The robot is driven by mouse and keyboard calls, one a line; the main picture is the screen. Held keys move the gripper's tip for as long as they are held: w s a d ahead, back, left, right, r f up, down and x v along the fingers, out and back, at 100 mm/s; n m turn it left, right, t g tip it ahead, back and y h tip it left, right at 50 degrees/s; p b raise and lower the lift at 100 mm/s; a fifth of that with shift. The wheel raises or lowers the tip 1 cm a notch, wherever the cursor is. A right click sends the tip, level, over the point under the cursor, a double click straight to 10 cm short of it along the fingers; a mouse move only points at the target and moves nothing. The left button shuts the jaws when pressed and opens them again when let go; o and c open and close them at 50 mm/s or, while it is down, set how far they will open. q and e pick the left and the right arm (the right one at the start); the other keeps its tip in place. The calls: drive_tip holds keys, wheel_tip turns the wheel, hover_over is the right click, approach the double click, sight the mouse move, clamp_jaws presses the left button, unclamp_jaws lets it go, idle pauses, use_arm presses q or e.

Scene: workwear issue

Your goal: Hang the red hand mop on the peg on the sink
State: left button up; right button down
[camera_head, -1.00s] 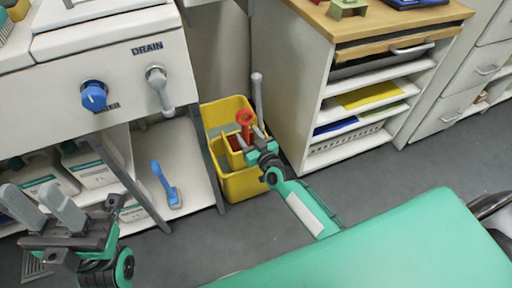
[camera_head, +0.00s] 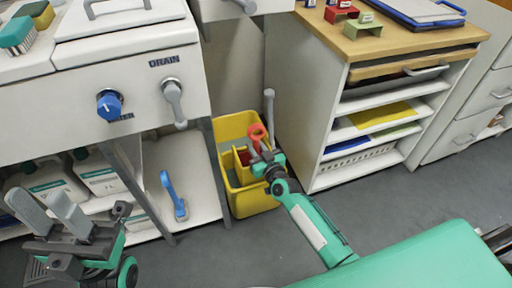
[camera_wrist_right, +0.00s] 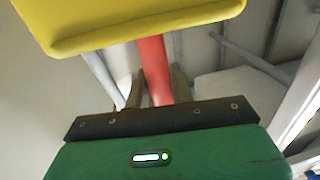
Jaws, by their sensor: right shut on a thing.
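The red hand mop (camera_head: 257,133) shows its ringed handle top above the yellow bucket (camera_head: 228,130). My right gripper (camera_head: 263,154) is shut on its handle; the red handle (camera_wrist_right: 153,70) also shows between the fingers in the right wrist view. I cannot make out which part is the peg. My left gripper (camera_head: 52,212) is open and empty, low at the left.
A grey handle (camera_head: 269,105) stands up from the bucket, close to my right gripper. A wooden-topped cabinet (camera_head: 310,110) is right of the bucket. A blue brush (camera_head: 174,196) is upright under the sink near several white containers.

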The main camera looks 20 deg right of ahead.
drive_tip(key=shift+w, duration=0.15)
drive_tip(key=shift+w+r, duration=0.2)
drive_tip(key=shift+w, duration=0.5)
drive_tip(key=c, duration=1.1)
unclamp_jaws()
